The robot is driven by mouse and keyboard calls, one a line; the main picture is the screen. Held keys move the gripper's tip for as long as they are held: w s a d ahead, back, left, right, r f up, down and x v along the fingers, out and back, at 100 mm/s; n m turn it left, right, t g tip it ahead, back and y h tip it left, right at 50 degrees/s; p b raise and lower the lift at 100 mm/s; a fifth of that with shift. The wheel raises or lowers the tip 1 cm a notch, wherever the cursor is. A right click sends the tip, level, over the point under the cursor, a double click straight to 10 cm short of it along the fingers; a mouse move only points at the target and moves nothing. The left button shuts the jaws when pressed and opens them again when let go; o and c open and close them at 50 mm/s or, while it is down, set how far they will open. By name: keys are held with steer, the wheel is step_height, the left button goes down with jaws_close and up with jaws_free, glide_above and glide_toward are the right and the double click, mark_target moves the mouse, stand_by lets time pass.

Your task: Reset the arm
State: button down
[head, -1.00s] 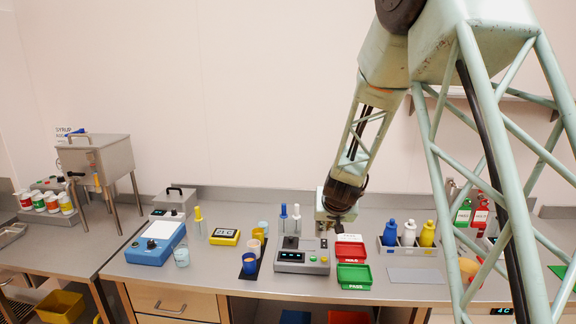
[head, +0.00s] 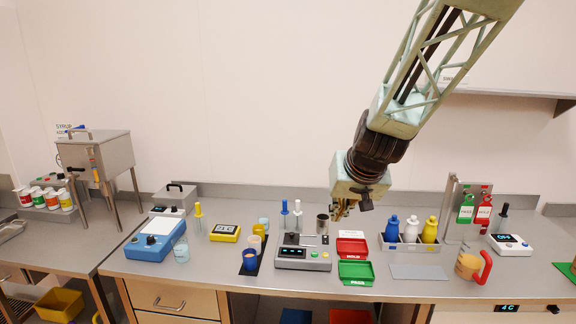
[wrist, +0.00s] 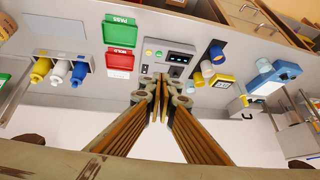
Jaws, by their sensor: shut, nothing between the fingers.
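My gripper (head: 340,213) hangs above the bench just behind the red tray, with its fingers shut and nothing between them. In the wrist view the gripper (wrist: 158,84) shows its two fingers meeting, pointing toward the grey instrument. The grey instrument (head: 303,262) with a small lit display sits below and left of the gripper; it also shows in the wrist view (wrist: 178,52).
The red tray (head: 352,246) and green tray (head: 356,271) lie right of the instrument. A rack of bottles (head: 410,245) stands further right. Cups (head: 250,260) and a blue device (head: 152,243) are left. The steel hopper (head: 97,160) stands far left. The air above the bench is clear.

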steer(key=s+d+r+g+b, duration=0.1)
steer(key=s+d+b, duration=0.1)
steer(key=s, duration=1.3)
steer(key=s+d+g+b, duration=0.1)
steer(key=s+d+b, duration=0.1)
steer(key=s, duration=1.4)
steer(key=s+d+r+h+b, duration=0.1)
steer(key=s+d+b, duration=0.1)
steer(key=s, duration=1.4)
steer(key=shift+s+d+r+g+b, duration=0.15)
steer(key=shift+d+r+g+b, duration=0.2)
steer(key=shift+d, duration=0.25)
